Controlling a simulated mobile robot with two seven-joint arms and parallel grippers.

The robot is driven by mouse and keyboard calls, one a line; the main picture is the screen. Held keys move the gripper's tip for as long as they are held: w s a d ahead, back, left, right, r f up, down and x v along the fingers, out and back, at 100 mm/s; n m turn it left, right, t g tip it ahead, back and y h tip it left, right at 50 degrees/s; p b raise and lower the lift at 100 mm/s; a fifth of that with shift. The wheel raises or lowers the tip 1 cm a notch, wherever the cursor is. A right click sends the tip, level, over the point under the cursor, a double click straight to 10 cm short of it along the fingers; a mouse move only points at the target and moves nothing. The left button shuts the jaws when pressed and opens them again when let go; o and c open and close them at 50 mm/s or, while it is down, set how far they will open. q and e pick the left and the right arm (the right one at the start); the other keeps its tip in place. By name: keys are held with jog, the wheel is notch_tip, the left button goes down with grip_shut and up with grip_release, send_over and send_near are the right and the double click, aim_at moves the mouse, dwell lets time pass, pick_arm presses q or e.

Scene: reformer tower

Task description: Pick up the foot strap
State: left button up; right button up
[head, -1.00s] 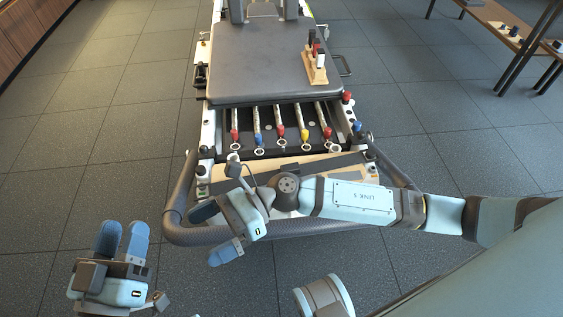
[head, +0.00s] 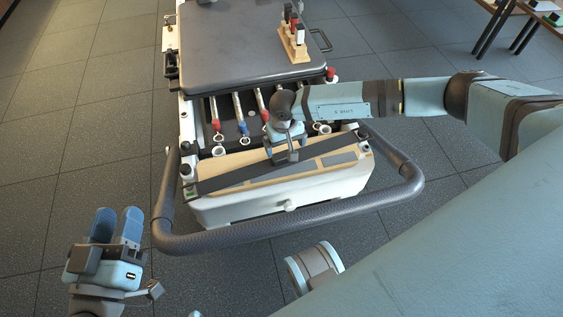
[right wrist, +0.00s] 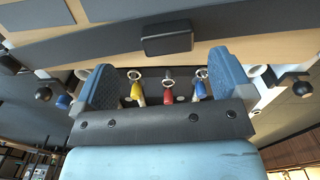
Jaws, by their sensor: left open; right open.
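The foot strap (head: 232,177) is a flat black band lying across the pale wooden footboard at the front of the reformer, with a dark raised block near its middle. In the right wrist view the strap (right wrist: 95,49) crosses the upper part, and its block (right wrist: 167,38) lies between and just beyond my fingertips. My right gripper (head: 285,141) is over the strap's middle; its blue fingers (right wrist: 165,62) are spread apart and nothing is held. The arm partly covers the block. My left gripper (head: 117,222) is open and empty over the floor at lower left, away from the reformer.
A grey curved bar (head: 270,237) loops around the front of the footboard. Behind it are springs with coloured ends (head: 240,125) and the padded carriage (head: 235,45), bearing a small wooden rack (head: 293,43). The floor at left is clear.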

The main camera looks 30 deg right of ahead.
aim_at(281, 155)
jog(key=shift+f, duration=0.75)
jog(key=f+b, duration=0.1)
jog(key=f, duration=0.2)
jog(key=f+b, duration=0.1)
jog(key=shift+w+a+f+b, duration=0.25)
jog(key=shift+w+a+b, duration=0.1)
jog(key=shift+f, duration=0.3)
pick_arm(q)
notch_tip(281, 155, down, 5)
jog(key=shift+d+r+m+g, duration=0.2)
jog(key=shift+m+g, duration=0.1)
jog(key=shift+g, duration=0.7)
pick_arm(e)
jog(key=c, duration=1.1)
jog(key=shift+r, duration=0.15)
pick_arm(q)
notch_tip(281, 155, up, 9)
jog(key=n+t+p, duration=0.1)
jog(key=t+p, duration=0.3)
jog(key=p, duration=0.2)
jog(key=shift+s+a+r, duration=0.15)
jog(key=shift+a+r, duration=0.05)
jog(key=shift+a, duration=0.2)
pick_arm(e)
notch_tip(281, 155, up, 20)
